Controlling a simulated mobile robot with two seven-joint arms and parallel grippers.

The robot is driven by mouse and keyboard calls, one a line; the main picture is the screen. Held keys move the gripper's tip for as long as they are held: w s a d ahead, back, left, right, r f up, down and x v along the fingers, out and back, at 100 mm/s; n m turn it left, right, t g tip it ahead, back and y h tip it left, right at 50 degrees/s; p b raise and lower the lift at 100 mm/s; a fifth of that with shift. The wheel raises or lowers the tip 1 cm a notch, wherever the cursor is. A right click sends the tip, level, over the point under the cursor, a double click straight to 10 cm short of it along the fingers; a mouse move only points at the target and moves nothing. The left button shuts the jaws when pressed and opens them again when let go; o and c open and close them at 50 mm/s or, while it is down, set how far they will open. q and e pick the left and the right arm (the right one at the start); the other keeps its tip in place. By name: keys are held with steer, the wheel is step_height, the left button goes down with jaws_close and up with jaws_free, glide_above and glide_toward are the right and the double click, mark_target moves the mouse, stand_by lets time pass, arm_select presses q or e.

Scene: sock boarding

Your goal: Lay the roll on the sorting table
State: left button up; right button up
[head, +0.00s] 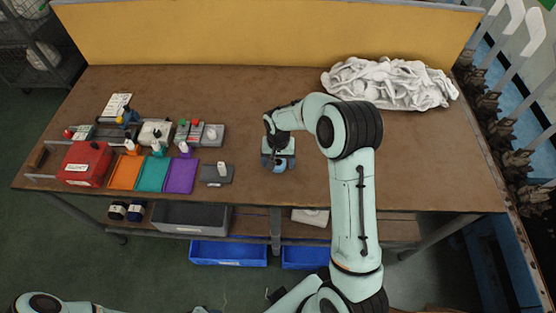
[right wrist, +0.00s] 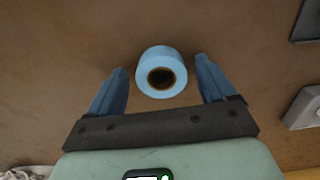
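The roll (right wrist: 160,92) is light blue with a brown core. In the right wrist view it stands on end on the brown sorting table (head: 270,95), its round face toward the camera. My right gripper (right wrist: 161,68) is open, one blue finger on each side of the roll, with a gap at both sides. In the head view my right gripper (head: 278,165) points down over the middle of the table and mostly hides the roll. My left gripper is not in view; only part of that arm shows at the bottom left.
A crumpled white cloth heap (head: 390,83) lies at the back right. A red box (head: 85,163), orange, teal and purple mats (head: 181,176), small bottles and grey blocks fill the left side. A grey pad (head: 216,174) lies left of the gripper. The table's right front is clear.

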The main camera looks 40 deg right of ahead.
mark_target(278, 163)
steer(key=shift+r, duration=0.1)
step_height(278, 163, up, 12)
steer(key=shift+r, duration=0.15)
stand_by(0.5)
stand_by(0.5)
